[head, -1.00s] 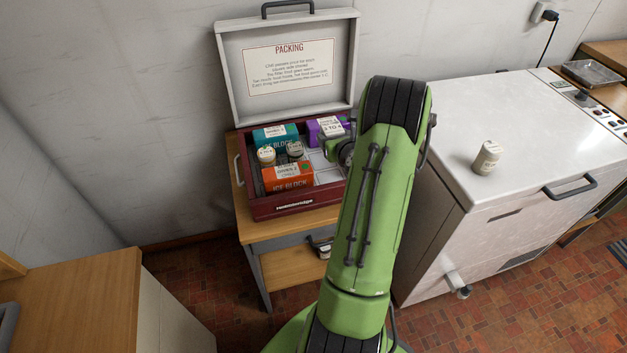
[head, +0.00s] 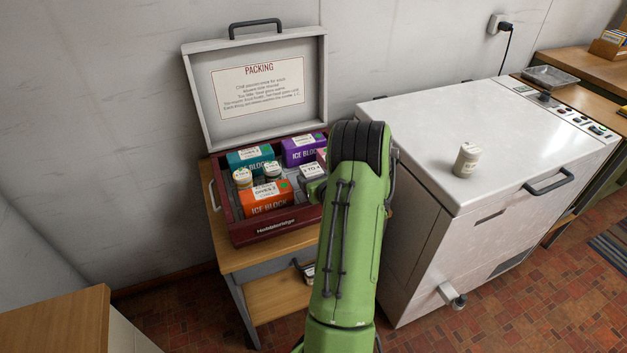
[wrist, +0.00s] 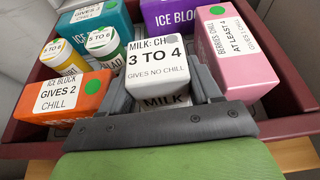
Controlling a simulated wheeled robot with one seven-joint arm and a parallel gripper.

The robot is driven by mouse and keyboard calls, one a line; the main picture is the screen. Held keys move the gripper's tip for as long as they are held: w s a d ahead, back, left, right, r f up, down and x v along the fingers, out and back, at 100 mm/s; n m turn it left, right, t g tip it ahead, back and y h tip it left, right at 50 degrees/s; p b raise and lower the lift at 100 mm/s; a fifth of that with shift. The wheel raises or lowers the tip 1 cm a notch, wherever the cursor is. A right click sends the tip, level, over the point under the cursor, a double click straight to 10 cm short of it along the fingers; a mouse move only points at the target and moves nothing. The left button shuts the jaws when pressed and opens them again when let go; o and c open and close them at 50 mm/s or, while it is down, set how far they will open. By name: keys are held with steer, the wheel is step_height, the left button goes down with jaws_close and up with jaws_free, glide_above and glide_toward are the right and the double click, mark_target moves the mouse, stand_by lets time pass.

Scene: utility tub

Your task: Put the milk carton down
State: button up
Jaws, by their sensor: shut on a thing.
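The milk carton (wrist: 155,68), white with a "3 TO 4" label, is between the two fingers of my gripper (wrist: 162,88) in the wrist view. My gripper is shut on it. In the head view the carton (head: 312,171) shows in the right part of the dark red box (head: 272,228), beside my green arm, which hides part of the box. The carton looks upright, its top near the height of the ice blocks. Whether its base touches the box floor is hidden.
Around the carton in the box are an orange block (wrist: 72,98), a teal block (wrist: 108,20), a purple block (wrist: 170,14), a pink berries carton (wrist: 237,52) and two round jars (wrist: 66,57) (wrist: 103,44). The open lid (head: 258,88) stands behind. A jar (head: 466,160) sits on the white chest (head: 440,125).

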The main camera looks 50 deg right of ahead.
steer(key=shift+f+b, duration=0.35)
steer(key=shift+f, duration=0.25)
steer(key=o, duration=1.2)
